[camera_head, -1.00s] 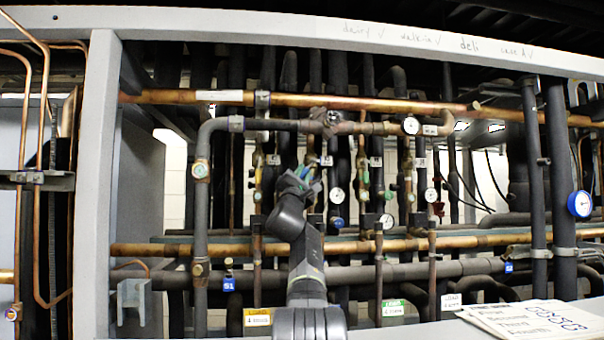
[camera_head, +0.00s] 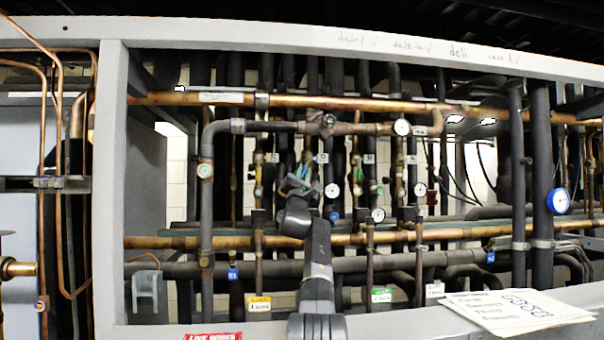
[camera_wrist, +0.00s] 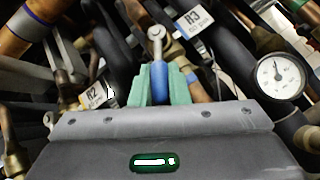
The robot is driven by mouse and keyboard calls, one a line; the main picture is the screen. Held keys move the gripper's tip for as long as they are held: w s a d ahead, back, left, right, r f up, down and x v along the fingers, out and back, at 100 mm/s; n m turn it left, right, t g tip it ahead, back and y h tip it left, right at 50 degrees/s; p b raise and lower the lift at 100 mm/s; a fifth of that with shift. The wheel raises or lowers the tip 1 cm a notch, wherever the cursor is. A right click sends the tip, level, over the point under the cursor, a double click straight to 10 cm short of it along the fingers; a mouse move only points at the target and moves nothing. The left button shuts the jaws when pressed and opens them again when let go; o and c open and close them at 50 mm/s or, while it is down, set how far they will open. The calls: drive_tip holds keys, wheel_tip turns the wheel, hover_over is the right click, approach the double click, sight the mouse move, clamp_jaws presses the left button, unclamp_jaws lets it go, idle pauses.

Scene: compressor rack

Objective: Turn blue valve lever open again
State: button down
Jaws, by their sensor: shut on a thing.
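The blue valve lever (camera_wrist: 160,86) shows in the wrist view between the two green fingers of my gripper (camera_wrist: 161,80). The fingers are shut on its blue handle. The lever's metal end with a round bolt head (camera_wrist: 155,33) sticks out beyond the fingertips. In the head view my gripper (camera_head: 300,182) is among the upright pipes near the middle of the rack. There the arm and fingers hide the lever, and its angle to its pipe is hard to tell.
A round gauge (camera_wrist: 277,76) sits right of my gripper, and tags R3 (camera_wrist: 191,22) and R2 (camera_wrist: 97,95) hang close by. Pipes crowd all around. The rack's upper copper pipe (camera_head: 220,98) runs above, and papers (camera_head: 517,308) lie on the front ledge.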

drive_tip(key=c, duration=1.4)
unclamp_jaws()
drive_tip(key=shift+f, duration=0.15)
drive_tip(key=shift+b+v, duration=6.85)
drive_tip(key=shift+b, duration=1)
